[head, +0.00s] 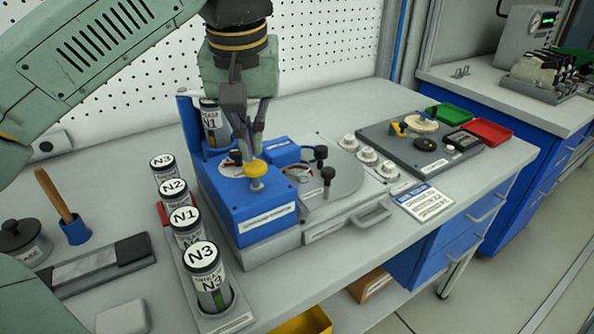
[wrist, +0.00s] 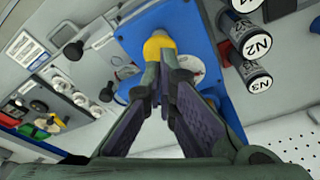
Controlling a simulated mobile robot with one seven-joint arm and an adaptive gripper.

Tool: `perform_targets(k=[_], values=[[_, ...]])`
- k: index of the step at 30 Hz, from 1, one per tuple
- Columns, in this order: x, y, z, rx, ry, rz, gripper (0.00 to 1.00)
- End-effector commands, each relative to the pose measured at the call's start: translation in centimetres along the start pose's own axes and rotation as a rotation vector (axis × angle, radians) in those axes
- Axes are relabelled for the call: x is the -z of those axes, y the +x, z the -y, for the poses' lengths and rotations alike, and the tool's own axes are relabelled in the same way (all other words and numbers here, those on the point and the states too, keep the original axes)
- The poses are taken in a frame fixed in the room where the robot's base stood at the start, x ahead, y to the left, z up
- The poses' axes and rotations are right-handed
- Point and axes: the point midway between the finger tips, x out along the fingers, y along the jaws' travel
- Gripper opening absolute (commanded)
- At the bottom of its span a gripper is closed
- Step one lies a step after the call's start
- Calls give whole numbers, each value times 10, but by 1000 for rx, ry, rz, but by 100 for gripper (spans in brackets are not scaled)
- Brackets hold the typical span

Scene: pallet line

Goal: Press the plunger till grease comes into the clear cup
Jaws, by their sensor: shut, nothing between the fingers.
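The plunger appears to be the yellow round knob (head: 257,168) on a short pale stem. It stands at the front of the blue dispenser block (head: 262,221). My gripper (head: 248,152) points down with its fingers together and empty, right at the knob. In the wrist view the shut fingertips (wrist: 165,85) lie just beside the yellow knob (wrist: 158,47). I cannot tell whether they touch it. A canister marked N1 (head: 210,119) stands upright in the blue holder behind, partly covered by my gripper. I cannot make out the clear cup or any grease.
Several canisters marked N1, N2 and N3 (head: 205,277) stand in a rack left of the dispenser. A round grey plate with black knobs (head: 330,180) lies to its right. White-capped jars (head: 367,155) and a dark tool tray (head: 420,148) are further right.

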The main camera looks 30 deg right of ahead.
Motion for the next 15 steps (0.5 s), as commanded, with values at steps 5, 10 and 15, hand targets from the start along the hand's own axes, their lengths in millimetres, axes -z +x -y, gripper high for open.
perform_targets(k=[5, 10, 15], values=[[0, 0, 0, 0, 0, 0, 0], [-1, 3, 0, 0, 0, 0, 0], [-2, 9, 0, 0, 0, 0, 0]])
